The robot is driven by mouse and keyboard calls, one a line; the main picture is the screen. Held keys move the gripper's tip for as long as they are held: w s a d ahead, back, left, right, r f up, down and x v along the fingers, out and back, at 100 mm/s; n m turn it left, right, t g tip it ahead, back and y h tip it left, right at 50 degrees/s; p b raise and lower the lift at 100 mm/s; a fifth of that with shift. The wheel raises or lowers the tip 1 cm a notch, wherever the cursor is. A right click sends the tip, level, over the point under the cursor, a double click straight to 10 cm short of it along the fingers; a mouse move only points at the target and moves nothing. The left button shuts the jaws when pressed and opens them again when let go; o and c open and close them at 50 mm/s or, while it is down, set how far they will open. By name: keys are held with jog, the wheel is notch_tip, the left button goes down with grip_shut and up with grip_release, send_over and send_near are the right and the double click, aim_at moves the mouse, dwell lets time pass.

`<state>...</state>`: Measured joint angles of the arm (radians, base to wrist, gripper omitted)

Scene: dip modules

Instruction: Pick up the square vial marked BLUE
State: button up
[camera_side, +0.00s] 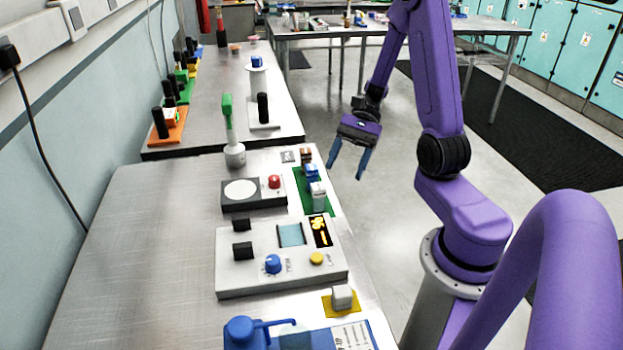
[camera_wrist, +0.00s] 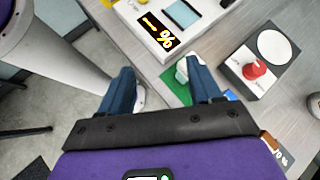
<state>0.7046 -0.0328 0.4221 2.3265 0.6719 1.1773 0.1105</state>
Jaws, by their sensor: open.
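Small square vials stand in a row on a green mat (camera_side: 328,206) at the right edge of the near bench. The blue vial (camera_side: 311,173) is in the middle, with a brown-topped vial (camera_side: 306,156) behind it and a whitish vial (camera_side: 318,196) in front. Their markings are too small to read. My gripper (camera_side: 347,169) is open and empty, beyond the bench edge to the right of the row. In the wrist view my gripper (camera_wrist: 162,84) shows the white vial (camera_wrist: 182,70) between its fingers; the blue vial (camera_wrist: 231,95) is partly hidden beside the right finger.
A small white block on a yellow pad (camera_side: 342,297) and a blue object (camera_side: 245,333) are nearer. Open floor lies beyond the right edge.

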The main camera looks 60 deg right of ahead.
jog(key=d+f+m+t, duration=0.2)
jog(key=d+m+t, duration=0.7)
jog(key=d+m, duration=0.2)
jog(key=m+t, duration=0.1)
send_near(311, 176)
jog(key=shift+h, duration=0.3)
jog(key=w+f, duration=0.1)
jog(key=w+a+f, duration=0.1)
jog(key=w+f, duration=0.1)
jog(key=shift+w+a+f, duration=0.1)
jog(key=shift+w+a, duration=0.2)
jog(key=shift+a, duration=0.05)
jog(key=shift+x, duration=2.7)
jog(key=shift+a, duration=0.1)
jog(key=shift+r, duration=0.2)
jog(key=c, duration=1)
